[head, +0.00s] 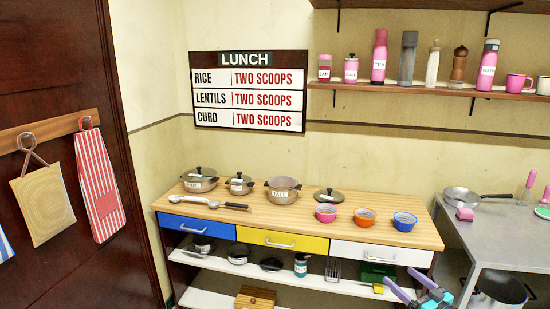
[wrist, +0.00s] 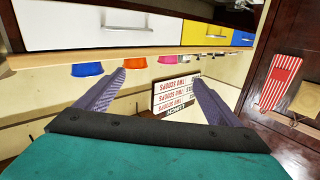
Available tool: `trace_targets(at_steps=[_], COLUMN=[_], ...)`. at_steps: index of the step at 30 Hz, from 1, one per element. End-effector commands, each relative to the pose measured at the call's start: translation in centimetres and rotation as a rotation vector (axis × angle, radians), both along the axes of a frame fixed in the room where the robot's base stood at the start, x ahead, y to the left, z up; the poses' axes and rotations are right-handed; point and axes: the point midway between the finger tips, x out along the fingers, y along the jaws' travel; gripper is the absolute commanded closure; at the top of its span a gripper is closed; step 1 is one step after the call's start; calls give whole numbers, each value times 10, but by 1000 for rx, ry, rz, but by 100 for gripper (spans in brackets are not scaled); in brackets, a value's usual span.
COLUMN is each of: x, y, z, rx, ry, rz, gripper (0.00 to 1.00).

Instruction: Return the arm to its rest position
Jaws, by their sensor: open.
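My gripper (head: 400,277) shows at the lower right of the head view, in front of the wooden counter (head: 332,232) and its white drawer. Its two purple fingers are spread apart with nothing between them. In the wrist view my gripper (wrist: 159,78) is also open and empty, and the room appears upside down. The wall menu sign (wrist: 176,97) shows beyond the fingers there. Most of my arm is outside the head view.
Three bowls, pink (head: 326,213), orange (head: 365,217) and blue (head: 404,221), stand on the counter's right part. Pots, including an open one (head: 283,190), stand further left. A grey metal table (head: 482,238) with a pan (head: 461,199) is at the right. A shelf (head: 430,90) holds bottles above.

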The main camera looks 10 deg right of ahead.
Motion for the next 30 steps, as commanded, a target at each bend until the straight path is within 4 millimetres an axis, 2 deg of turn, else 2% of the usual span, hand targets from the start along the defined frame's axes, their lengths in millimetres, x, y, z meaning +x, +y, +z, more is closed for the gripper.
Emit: trace_targets(at_steps=[1,3,12,23,30], x=[9,19,56,85,88], y=[21,45,135,220,263], z=[-6,-13,-46,-100,-152], rx=[14,34,127,189,193], ry=[2,4,25,93,196], rz=[28,57,99,19,-92], gripper=[13,13,13,13,13])
